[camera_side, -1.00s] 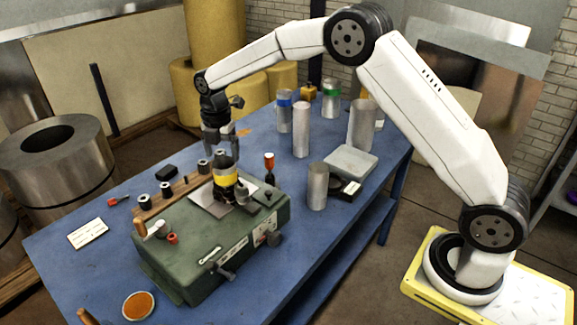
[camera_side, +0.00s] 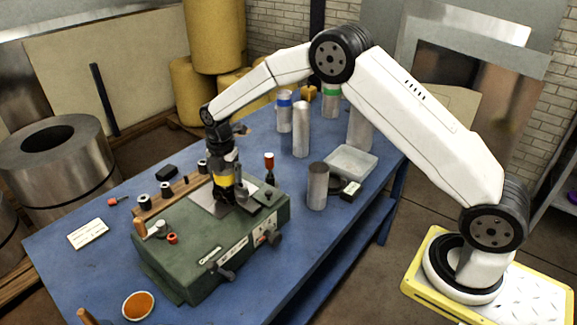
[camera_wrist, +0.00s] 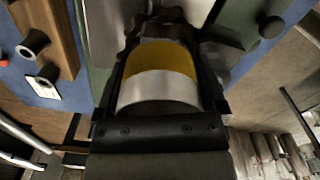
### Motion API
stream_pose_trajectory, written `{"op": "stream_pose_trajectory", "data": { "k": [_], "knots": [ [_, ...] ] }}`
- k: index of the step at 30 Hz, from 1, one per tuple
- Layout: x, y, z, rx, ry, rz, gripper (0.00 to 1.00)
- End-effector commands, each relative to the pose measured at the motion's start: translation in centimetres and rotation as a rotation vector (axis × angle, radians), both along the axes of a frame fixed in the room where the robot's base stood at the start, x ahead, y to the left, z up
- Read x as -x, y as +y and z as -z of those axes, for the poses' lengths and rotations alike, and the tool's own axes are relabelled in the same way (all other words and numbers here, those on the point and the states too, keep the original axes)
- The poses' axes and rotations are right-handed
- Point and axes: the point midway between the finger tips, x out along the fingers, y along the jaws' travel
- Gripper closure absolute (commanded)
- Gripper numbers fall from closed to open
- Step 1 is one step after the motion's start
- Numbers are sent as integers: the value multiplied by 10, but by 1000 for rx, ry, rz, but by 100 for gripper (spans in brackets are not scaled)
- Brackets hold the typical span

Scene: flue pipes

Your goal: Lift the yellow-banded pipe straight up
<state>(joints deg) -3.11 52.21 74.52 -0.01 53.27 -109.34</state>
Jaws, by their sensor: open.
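The yellow-banded pipe (camera_side: 224,182) stands upright on the green machine (camera_side: 205,245), at the metal plate on its top. In the wrist view the pipe (camera_wrist: 160,88) shows a yellow band and a bare silver end, and it lies between my jaws. My gripper (camera_side: 224,172) points down around the pipe from above. It is open, with a finger on each side of the pipe in the wrist view (camera_wrist: 165,95). The pipe's lower end is partly hidden by dark clamp-like parts.
A blue-banded pipe (camera_side: 285,112), a green-banded pipe (camera_side: 331,102) and plain pipes (camera_side: 301,130) stand farther back on the blue table (camera_side: 75,275). A grey tray (camera_side: 351,162) lies to the right. A wooden rack with spools (camera_side: 165,190) stands left of the pipe.

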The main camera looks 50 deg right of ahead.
Motion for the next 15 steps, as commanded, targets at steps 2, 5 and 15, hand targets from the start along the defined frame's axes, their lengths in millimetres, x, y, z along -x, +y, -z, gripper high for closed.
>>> {"op": "stream_pose_trajectory", "data": {
  "k": [2, 5, 15],
  "knots": [
    [0, 0, 0, 0, 0, 0, 10],
    [0, 0, 0, 0, 0, 0, 16],
    [0, 0, -1, 0, -1, 0, 83]
  ]
}}
